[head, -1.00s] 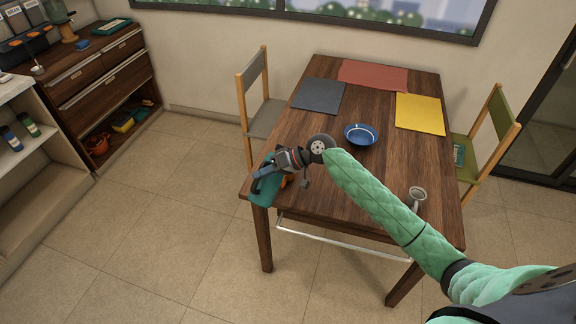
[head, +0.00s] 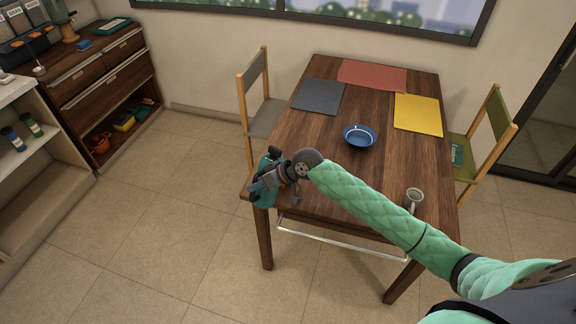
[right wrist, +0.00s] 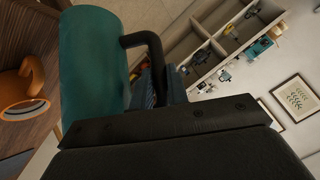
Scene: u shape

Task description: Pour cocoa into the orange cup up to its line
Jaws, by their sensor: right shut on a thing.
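My right gripper (head: 268,182) is at the near left corner of the wooden table. It is shut on the dark handle (right wrist: 150,50) of a teal jug (right wrist: 92,60). The jug also shows in the head view (head: 267,160), partly hidden by the gripper. In the right wrist view the orange cup (right wrist: 18,92) is at the left edge, beside the jug and apart from it in the picture. The cup is hidden behind my gripper and arm in the head view. The cup's line, its fill level and any cocoa flow are not visible. My left gripper is out of view.
The table (head: 345,180) holds a blue bowl (head: 360,136), a pale cup (head: 414,196), and grey (head: 318,96), red (head: 374,75) and yellow (head: 418,114) mats. Chairs stand left (head: 257,100) and right (head: 490,145). A drawer cabinet (head: 105,75) stands at the left wall.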

